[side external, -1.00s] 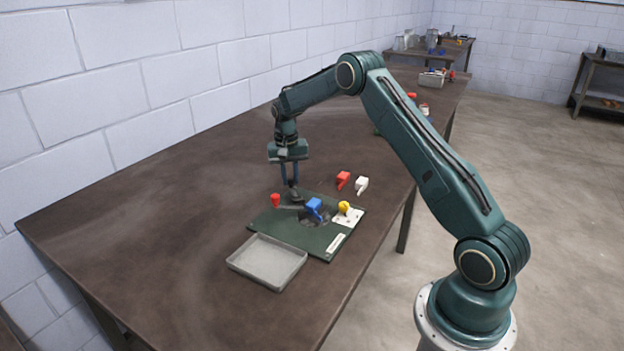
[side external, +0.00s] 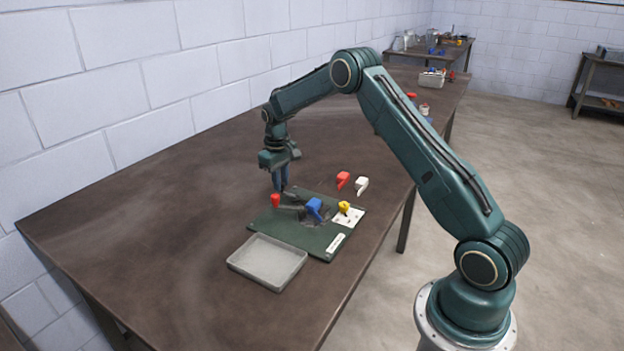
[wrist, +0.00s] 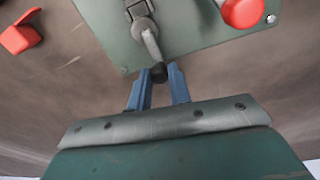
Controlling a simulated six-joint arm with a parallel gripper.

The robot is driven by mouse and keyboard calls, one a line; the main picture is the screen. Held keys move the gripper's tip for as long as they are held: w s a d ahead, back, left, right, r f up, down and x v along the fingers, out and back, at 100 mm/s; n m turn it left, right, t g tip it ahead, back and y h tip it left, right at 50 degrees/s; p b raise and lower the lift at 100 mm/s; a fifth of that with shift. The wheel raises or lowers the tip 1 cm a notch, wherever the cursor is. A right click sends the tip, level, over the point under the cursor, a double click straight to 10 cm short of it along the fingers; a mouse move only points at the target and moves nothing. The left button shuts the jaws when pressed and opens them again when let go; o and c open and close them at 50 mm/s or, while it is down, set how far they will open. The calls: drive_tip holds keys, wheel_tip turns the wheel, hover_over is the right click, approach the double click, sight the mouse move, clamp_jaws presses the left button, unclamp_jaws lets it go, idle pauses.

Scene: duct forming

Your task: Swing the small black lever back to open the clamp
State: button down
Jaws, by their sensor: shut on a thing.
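The small lever shows in the wrist view as a grey arm with a black knob (wrist: 158,73) at its end. It rises from a grey clamp bracket on the green plate (wrist: 185,35). My gripper (wrist: 160,75) has its two blue fingers shut on the black knob, one on each side. In the side view my gripper (side external: 280,189) is low at the back edge of the green plate (side external: 268,223), beside the red knob (side external: 275,200). The lever is small and partly hidden there, so its exact tilt is hard to tell.
A blue part (side external: 314,208) and a yellow part (side external: 344,207) on a white card stand on the plate. A red piece (side external: 343,179) and a white piece (side external: 361,185) lie behind it. A grey tray (side external: 267,262) is in front. The table is clear to the left.

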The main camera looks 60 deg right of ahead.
idle(0.4)
drive_tip(key=c, duration=1.3)
unclamp_jaws()
drive_tip(key=shift+r, duration=0.15)
wheel_tip(320, 180, up, 14)
drive_tip(key=shift+a+f, duration=0.2)
drive_tip(key=shift+a, duration=0.2)
